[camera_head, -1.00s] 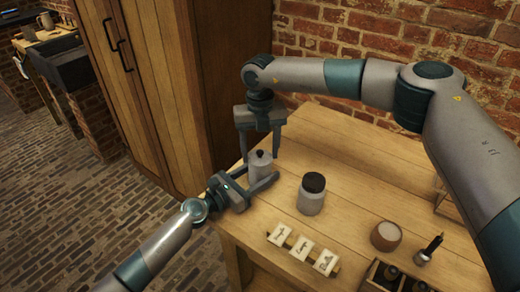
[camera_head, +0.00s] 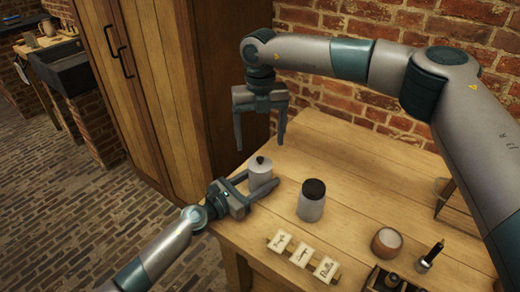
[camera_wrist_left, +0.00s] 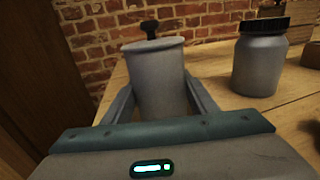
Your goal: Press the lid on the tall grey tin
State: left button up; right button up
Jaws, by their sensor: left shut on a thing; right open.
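The tall grey tin (camera_head: 260,178) stands upright at the table's left edge. A grey lid with a black knob (camera_head: 260,160) sits on top of it; the knob also shows in the left wrist view (camera_wrist_left: 150,28). The lid looks level, but I cannot tell how tightly it is seated. My left gripper (camera_head: 262,182) is shut on the tin, one finger on each side of its body (camera_wrist_left: 160,90). My right gripper (camera_head: 260,146) is open and empty, pointing down above the lid, apart from it.
A grey jar with a black lid (camera_head: 312,200) stands right of the tin. In front are label cards on a wooden strip (camera_head: 303,256), a round cup (camera_head: 387,242), a black-handled tool (camera_head: 431,254) and a dark compartment box (camera_head: 373,281).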

notch_tip(320, 180, up, 5)
jog(key=shift+f, duration=0.1)
dwell(0.3)
pick_arm(q)
jog(key=o, duration=1.6)
jog(key=b+v, duration=0.3)
jog(key=v, duration=1.3)
jog(key=shift+s+a+f, duration=0.15)
pick_arm(e)
notch_tip(320, 180, down, 3)
jog(key=shift+f, duration=0.1)
pick_arm(q)
jog(key=shift+s+a, duration=0.3)
jog(key=shift+a, duration=0.05)
jog(key=shift+a, duration=0.1)
pick_arm(e)
jog(key=shift+f, duration=0.1)
